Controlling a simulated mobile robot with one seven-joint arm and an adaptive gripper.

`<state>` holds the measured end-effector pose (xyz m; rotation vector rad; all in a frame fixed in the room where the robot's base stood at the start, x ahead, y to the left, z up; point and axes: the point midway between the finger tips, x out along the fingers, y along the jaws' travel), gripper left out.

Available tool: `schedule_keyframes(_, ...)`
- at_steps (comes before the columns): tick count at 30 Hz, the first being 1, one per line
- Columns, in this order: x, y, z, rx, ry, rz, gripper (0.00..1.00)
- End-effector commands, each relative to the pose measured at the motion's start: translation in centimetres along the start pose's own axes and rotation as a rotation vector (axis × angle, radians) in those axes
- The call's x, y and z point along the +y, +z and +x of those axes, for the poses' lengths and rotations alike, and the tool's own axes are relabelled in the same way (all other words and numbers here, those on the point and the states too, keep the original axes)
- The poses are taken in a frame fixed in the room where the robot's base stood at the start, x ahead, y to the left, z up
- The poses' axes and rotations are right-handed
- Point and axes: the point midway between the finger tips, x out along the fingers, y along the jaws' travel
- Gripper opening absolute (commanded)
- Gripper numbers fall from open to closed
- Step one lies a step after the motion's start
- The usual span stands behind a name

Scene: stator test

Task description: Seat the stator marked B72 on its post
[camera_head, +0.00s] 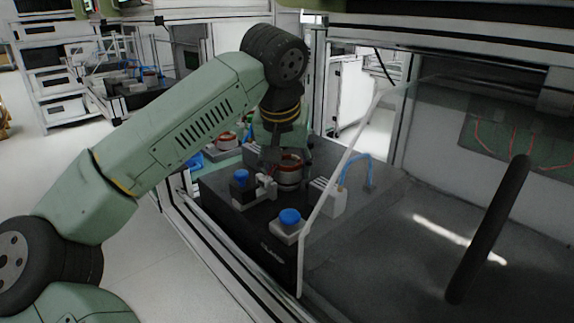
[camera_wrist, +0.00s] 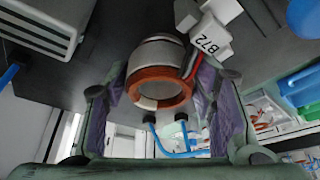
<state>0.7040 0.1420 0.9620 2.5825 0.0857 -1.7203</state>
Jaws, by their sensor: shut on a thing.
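The stator marked B72 is a metal ring with copper windings (camera_wrist: 160,87). Its white connector (camera_wrist: 205,42) carries the label B72 in the wrist view. My gripper (camera_wrist: 163,78) has one finger on each side of the stator and is shut on it. In the head view the stator (camera_head: 290,172) is over the black test station (camera_head: 262,225), under my gripper (camera_head: 275,145). The post is hidden, and I cannot tell whether the stator rests on it or hangs above it.
Blue-topped knobs (camera_head: 289,216) (camera_head: 240,177) stand on the station near the stator. A white block (camera_head: 328,198) and a blue hose (camera_head: 352,168) are to its right. A frame bar (camera_head: 340,185) rises at the station's right.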

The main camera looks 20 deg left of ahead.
Motion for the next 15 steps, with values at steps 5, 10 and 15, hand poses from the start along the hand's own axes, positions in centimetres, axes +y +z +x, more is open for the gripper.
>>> schedule_keyframes(5,-0.15,0.12,0.09,-0.005,-0.002,-0.003,0.6)
schedule_keyframes(10,-0.24,0.14,0.09,-0.006,-0.004,-0.004,0.71)
schedule_keyframes(15,-0.38,0.13,0.07,-0.006,-0.007,-0.006,0.74)
